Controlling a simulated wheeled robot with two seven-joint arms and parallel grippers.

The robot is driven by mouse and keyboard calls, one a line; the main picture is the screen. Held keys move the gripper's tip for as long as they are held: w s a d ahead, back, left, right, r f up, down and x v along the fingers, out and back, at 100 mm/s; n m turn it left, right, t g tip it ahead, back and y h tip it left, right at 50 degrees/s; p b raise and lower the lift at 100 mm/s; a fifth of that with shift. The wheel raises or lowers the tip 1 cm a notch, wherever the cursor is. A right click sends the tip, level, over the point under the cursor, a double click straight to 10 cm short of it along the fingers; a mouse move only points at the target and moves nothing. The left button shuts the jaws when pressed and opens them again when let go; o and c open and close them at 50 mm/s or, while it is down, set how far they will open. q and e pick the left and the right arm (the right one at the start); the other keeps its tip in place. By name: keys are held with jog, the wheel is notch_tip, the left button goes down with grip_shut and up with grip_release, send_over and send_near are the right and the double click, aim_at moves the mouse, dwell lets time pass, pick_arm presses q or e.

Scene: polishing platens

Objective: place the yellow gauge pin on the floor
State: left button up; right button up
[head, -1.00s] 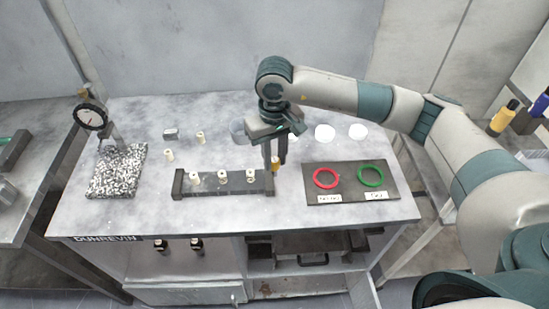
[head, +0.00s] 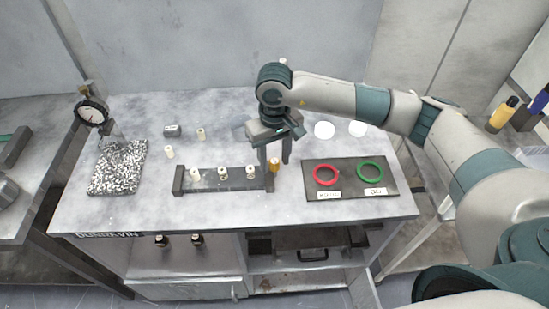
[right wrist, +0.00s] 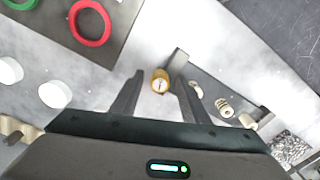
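The yellow gauge pin (head: 274,165) stands upright on the table top, just right of the dark rack's right end block. My right gripper (head: 275,163) is above the table, pointing down, its two fingers apart with the pin between them. In the right wrist view the pin (right wrist: 160,81) sits in the gap between the fingertips (right wrist: 159,76), with a clear space on each side. The pin's lower part is hard to see in that view. My left gripper is not in view.
The dark rack (head: 235,186) holds several cream pins. A dark board (head: 347,190) with red (head: 326,175) and green (head: 371,172) rings lies to the right. A dial gauge (head: 91,113) on a speckled block (head: 118,168) stands left. Table is clear in front.

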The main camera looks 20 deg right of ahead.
aim_at(274, 160)
jog(key=shift+r, duration=0.1)
jog(key=shift+r+p, duration=0.15)
jog(key=shift+p, duration=0.2)
notch_tip(274, 160, up, 12)
jog(key=b, duration=0.5)
jog(key=shift+b, duration=0.35)
jog(key=shift+c, duration=0.6)
